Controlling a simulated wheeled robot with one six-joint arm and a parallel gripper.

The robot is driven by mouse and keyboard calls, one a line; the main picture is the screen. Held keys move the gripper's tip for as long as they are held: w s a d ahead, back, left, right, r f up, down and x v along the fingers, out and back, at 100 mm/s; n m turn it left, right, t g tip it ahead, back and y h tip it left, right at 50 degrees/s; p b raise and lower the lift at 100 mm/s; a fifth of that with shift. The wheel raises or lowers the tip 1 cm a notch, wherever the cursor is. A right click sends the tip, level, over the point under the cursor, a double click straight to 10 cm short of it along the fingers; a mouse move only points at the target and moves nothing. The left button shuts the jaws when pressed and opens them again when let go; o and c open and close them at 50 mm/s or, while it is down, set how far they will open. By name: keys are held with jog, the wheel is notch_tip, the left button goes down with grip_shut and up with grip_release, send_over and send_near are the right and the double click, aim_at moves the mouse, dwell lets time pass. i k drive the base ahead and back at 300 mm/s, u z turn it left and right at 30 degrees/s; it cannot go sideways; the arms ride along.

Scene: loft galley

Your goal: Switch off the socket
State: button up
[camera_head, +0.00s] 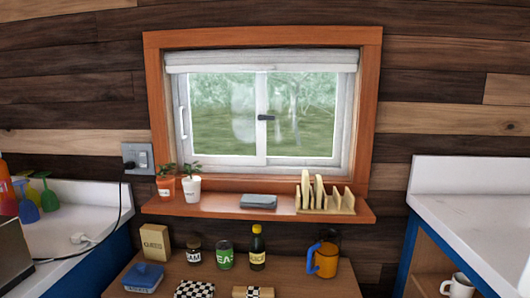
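The socket (138,158) is a grey plate on the dark wood wall, left of the window frame and just above the left end of the shelf. A pale switch (143,159) sits on its right half; its position is too small to tell. A black plug (128,168) is in its lower left, with a cord running down to the left counter. My gripper is not in view.
Two small potted plants (191,188) stand on the orange shelf (225,208), close to the socket's lower right. The left counter (55,240) holds colored glasses.

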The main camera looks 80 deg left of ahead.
aim_at(144, 161)
jog(key=u, duration=3.6)
jog(key=i, duration=0.95)
jog(key=u, duration=0.05)
